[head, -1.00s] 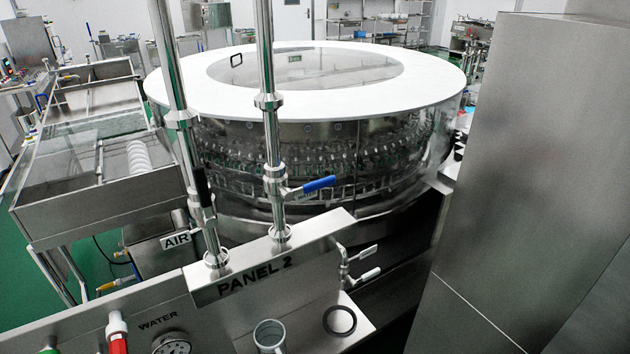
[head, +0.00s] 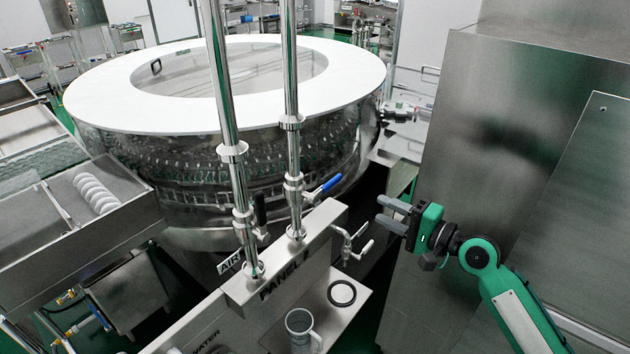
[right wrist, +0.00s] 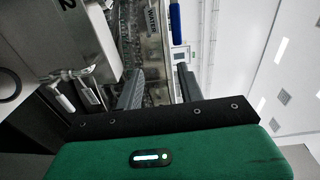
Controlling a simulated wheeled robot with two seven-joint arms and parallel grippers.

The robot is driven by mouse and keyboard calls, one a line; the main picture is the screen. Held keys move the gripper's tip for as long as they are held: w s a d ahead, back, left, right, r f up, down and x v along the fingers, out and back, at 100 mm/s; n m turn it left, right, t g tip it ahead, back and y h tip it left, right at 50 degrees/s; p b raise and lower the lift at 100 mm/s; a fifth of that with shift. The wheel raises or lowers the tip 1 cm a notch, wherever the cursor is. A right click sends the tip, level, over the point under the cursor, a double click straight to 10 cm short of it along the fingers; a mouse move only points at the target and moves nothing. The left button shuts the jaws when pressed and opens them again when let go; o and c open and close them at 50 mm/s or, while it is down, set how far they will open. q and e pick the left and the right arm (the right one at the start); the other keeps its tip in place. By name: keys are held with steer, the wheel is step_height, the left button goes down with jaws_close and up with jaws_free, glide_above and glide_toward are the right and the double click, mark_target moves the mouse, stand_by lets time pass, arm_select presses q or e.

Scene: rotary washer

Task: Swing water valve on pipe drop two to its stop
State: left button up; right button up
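Two steel pipe drops rise from the panel box. The right pipe (head: 292,75) carries a valve with a blue lever (head: 324,187), which sticks out to the right and slightly up. The blue lever also shows at the top of the right wrist view (right wrist: 174,20), beside a plate reading WATER (right wrist: 152,20). The left pipe (head: 220,75) has a dark lever (head: 260,208) near the AIR label. My right gripper (head: 379,211) is right of the blue lever and apart from it. Its two fingers are spread and empty, also in the right wrist view (right wrist: 157,76). My left gripper is out of view.
Small taps with silvery levers (head: 358,243) stick out from the panel's right side, near my right gripper. A shelf below holds a grey cup (head: 300,322) and a black ring (head: 342,283). A tall steel cabinet (head: 450,130) stands at right. The round washer (head: 100,100) is behind.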

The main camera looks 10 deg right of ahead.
step_height(320, 180, up, 3)
steer(key=s+a+y, duration=0.1)
steer(key=a, duration=0.1)
steer(key=p, duration=0.3)
glide_toward(335, 184)
steer(key=x, duration=0.2)
steer(key=p+x, duration=0.1)
steer(key=x, duration=0.2)
steer(key=p+x, duration=0.1)
steer(key=x, duration=0.3)
steer(key=shift+w+a+r+p, duration=0.2)
steer(key=shift+w+p, duration=0.05)
steer(key=shift+p, duration=0.1)
steer(key=shift+w+a+f, duration=0.15)
steer(key=shift+w+a, duration=0.2)
steer(key=shift+w, duration=0.05)
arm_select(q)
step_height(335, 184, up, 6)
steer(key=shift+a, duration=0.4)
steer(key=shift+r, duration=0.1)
arm_select(e)
jaws_close()
